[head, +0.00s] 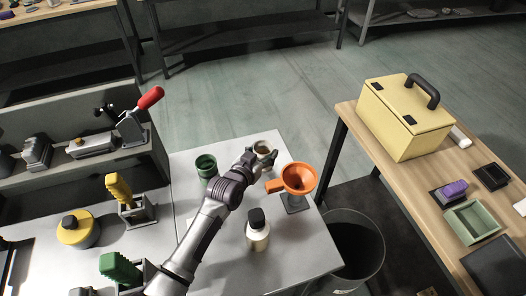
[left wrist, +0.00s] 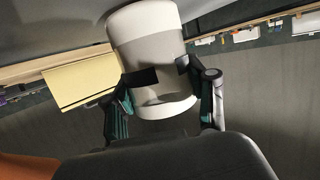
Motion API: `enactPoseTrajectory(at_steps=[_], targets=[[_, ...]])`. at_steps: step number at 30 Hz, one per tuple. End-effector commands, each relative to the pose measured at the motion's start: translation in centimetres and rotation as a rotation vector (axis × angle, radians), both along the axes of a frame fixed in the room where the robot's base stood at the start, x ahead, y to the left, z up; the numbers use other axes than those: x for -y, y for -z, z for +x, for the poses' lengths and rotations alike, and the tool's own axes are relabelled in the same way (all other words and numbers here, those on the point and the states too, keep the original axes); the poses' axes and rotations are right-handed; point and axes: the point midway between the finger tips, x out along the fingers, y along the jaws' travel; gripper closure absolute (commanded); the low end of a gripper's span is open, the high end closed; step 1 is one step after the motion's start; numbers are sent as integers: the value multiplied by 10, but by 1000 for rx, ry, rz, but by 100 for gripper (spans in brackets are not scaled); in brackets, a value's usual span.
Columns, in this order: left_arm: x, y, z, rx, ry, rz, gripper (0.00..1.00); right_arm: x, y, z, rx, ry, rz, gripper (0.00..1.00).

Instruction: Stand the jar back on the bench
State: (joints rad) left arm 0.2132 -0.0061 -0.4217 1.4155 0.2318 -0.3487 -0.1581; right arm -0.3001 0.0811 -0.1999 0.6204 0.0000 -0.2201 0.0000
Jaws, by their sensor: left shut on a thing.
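My left gripper (head: 257,157) reaches in over the light grey bench (head: 190,228) and is shut on a cream-white jar (head: 263,146) near the bench's far edge. In the left wrist view the jar (left wrist: 147,40) is a pale cylinder between the two fingers (left wrist: 160,82), one on each side. The head view looks down on the jar's round top end. I cannot tell whether its base touches the bench. My right gripper is in neither view.
An orange funnel (head: 299,178) on a stand is close right of my gripper. A green cup (head: 205,166) is left, and a black-capped bottle (head: 257,238) stands nearer. A grey bin (head: 350,248) is beside the bench. A yellow case (head: 400,125) sits on the wooden table.

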Motion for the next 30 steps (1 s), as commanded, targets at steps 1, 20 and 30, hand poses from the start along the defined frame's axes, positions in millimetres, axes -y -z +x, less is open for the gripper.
enactPoseTrajectory(at_steps=[1, 20, 30], targets=[[0, 0, 0, 2, 0, -1, 86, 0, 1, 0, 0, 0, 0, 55], [0, 2, 0, 2, 0, -1, 14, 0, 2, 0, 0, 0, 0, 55], [0, 4, 0, -1, 0, 0, 14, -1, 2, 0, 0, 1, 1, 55]])
